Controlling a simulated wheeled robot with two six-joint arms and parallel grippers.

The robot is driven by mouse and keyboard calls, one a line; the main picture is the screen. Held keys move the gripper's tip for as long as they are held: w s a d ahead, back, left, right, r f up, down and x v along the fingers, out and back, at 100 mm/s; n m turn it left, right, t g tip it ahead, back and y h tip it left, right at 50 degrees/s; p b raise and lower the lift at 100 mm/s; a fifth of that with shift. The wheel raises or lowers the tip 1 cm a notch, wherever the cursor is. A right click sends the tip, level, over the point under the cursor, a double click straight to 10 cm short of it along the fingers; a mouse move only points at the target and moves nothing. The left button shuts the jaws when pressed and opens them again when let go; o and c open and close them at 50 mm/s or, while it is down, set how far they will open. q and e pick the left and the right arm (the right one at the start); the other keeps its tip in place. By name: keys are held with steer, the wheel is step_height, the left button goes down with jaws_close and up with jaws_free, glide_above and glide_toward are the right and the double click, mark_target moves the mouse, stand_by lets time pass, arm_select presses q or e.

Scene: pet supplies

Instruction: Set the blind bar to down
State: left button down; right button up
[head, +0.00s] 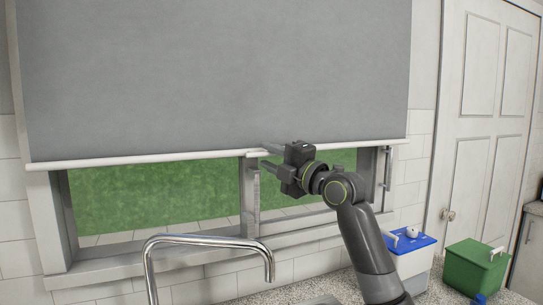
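The blind bar (140,159) is a thin white rail along the bottom edge of the grey blind (215,75). It hangs across the upper part of the window, with the lower part of the opening uncovered. My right gripper (268,156) is at the bar, right of its middle, with its fingers pointing left. The fingers are apart, one near the bar's height and one lower, and the bar seems to run between them. Contact cannot be told. The gripper body hides a short piece of the bar. My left gripper is out of view.
A metal faucet (205,241) arches up below the window. The window frame's middle post (250,200) stands behind the gripper. A blue-lidded white container (410,250) and a green bin (474,268) stand on the speckled counter (330,286) at the right.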

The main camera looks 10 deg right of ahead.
steer(key=shift+r, duration=0.15)
steer(key=b+v, duration=0.5)
steer(key=v, duration=1.2)
steer(key=shift+d+b, duration=0.15)
steer(key=shift+b, duration=0.2)
steer(key=shift+s, duration=0.1)
